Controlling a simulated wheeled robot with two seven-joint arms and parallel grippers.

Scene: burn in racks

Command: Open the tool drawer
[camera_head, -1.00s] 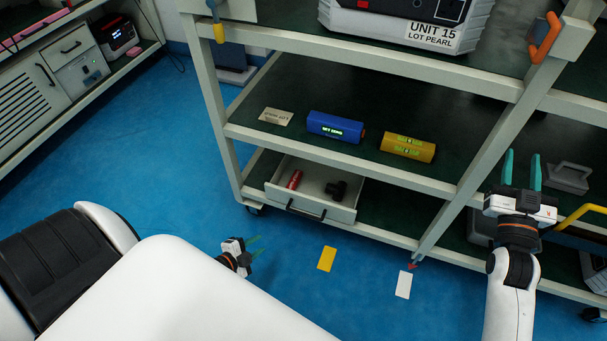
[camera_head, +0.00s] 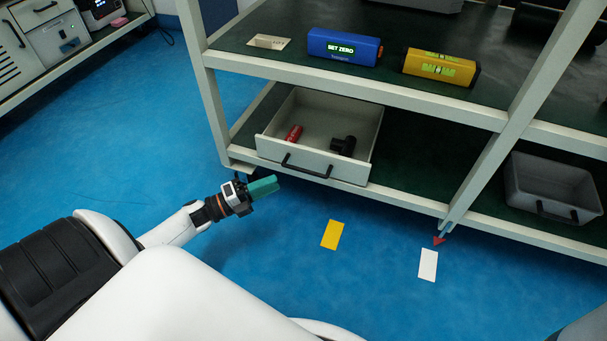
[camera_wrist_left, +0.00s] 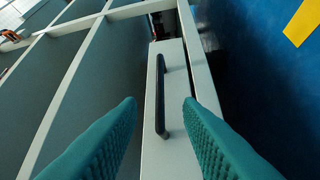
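The tool drawer (camera_head: 272,147) is a light grey box on the rack's lower shelf. It stands pulled out, with a red cylinder (camera_head: 294,133) and a black fitting (camera_head: 343,145) inside. Its dark bar handle (camera_head: 306,170) is on the front panel. My left gripper (camera_head: 264,186) has teal fingers and is to the left of the handle, short of it. In the left wrist view the fingers (camera_wrist_left: 160,130) are apart and empty, with the handle (camera_wrist_left: 160,95) showing between them and beyond their tips. My right gripper is not in view.
On the shelf above are a blue device (camera_head: 342,48), a yellow device (camera_head: 440,67) and a small tag (camera_head: 268,42). A grey bin (camera_head: 552,188) sits at lower right. Yellow (camera_head: 332,235) and white (camera_head: 428,265) cards lie on the blue floor. A rack post (camera_head: 530,100) stands right of the drawer.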

